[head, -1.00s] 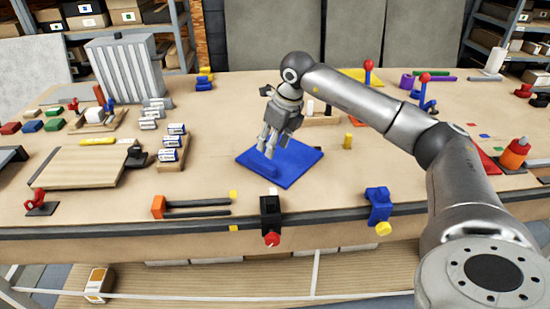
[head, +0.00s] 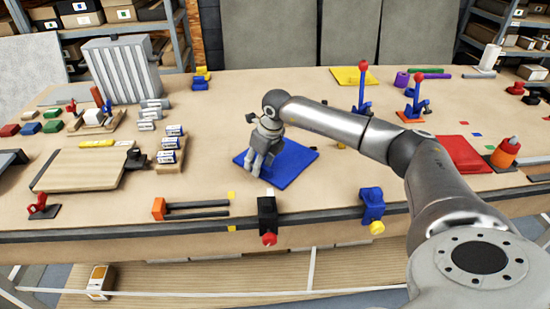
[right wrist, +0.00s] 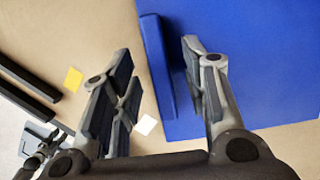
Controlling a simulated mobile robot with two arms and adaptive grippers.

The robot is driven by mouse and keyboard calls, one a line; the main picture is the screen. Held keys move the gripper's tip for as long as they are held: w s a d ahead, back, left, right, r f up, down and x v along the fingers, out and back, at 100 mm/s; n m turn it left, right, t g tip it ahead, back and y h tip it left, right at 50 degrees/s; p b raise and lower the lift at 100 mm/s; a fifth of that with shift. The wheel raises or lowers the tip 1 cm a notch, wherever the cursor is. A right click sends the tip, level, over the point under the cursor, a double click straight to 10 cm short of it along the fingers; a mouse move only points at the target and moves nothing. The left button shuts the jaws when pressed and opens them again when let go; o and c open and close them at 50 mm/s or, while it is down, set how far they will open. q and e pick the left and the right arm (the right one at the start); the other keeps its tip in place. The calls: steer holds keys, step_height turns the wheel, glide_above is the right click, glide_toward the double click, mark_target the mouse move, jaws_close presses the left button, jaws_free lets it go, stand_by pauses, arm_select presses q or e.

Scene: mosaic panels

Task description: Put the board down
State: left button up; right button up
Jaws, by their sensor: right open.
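The blue board (head: 292,163) lies flat on the table in the middle of the head view. A raised blue bar runs along its left edge; it shows in the right wrist view (right wrist: 157,70), beside the flat blue face (right wrist: 250,60). My right gripper (head: 262,168) is over the board's left part, its fingers pointing down. In the right wrist view the right gripper (right wrist: 160,95) is open, one finger on each side of the bar, with gaps visible. Its fingers hide part of the board's left side in the head view. My left gripper is out of view.
A black clamp with a red knob (head: 268,220) and a blue clamp (head: 372,208) sit on the front edge. A red panel (head: 460,153) lies right. Table around the board is mostly clear.

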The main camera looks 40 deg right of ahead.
steer(key=shift+f+b, duration=0.3)
steer(key=shift+c, duration=0.2)
steer(key=shift+w+r, duration=0.1)
jaws_close()
